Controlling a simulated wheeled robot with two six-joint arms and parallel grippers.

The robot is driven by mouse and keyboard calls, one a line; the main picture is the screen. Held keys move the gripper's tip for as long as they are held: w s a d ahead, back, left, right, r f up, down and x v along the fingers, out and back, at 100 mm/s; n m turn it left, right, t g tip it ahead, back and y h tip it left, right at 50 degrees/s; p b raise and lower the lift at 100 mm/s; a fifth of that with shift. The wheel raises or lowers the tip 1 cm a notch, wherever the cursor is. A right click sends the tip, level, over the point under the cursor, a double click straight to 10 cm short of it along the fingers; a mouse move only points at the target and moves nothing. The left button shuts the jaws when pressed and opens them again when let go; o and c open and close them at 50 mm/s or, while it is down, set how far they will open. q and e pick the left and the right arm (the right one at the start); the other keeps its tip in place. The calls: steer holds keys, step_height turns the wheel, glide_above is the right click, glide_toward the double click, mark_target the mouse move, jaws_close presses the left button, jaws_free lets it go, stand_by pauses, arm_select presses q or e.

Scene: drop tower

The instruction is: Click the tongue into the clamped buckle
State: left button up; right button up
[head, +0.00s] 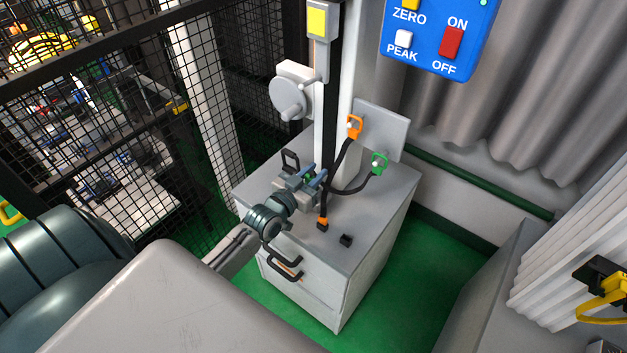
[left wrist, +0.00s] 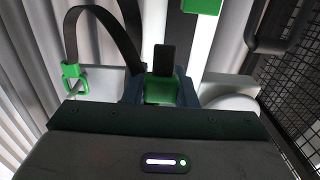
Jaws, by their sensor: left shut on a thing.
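My left gripper (head: 316,180) reaches over the grey cabinet top, its blue-grey fingers shut. In the left wrist view the fingers are closed around a green tongue (left wrist: 160,92) with a flat black piece (left wrist: 164,58) sticking out beyond them. A black strap (head: 350,189) curves from the gripper area to a green clip (head: 378,162), which also shows in the left wrist view (left wrist: 74,76). A pale grey block (head: 283,185) stands beside the fingers, partly hidden by them. I cannot make out the clamped buckle clearly. My right gripper is out of view.
An orange clip (head: 354,127) hangs on a panel; its strap runs to an orange-and-black piece (head: 322,223) on the cabinet (head: 382,208). A small black holder (head: 346,240) stands nearby. The white post (head: 327,110) and mesh cage (head: 215,85) stand close behind and left.

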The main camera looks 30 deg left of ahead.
arm_select(q)
steer(key=shift+w+a+r, duration=0.75)
steer(key=shift+w+a, duration=0.45)
steer(key=shift+w, duration=0.75)
steer(key=shift+f+b, duration=2.65)
steer(key=shift+b, duration=0.4)
steer(key=shift+f, duration=0.2)
steer(key=o, duration=0.8)
steer(key=shift+o, duration=0.2)
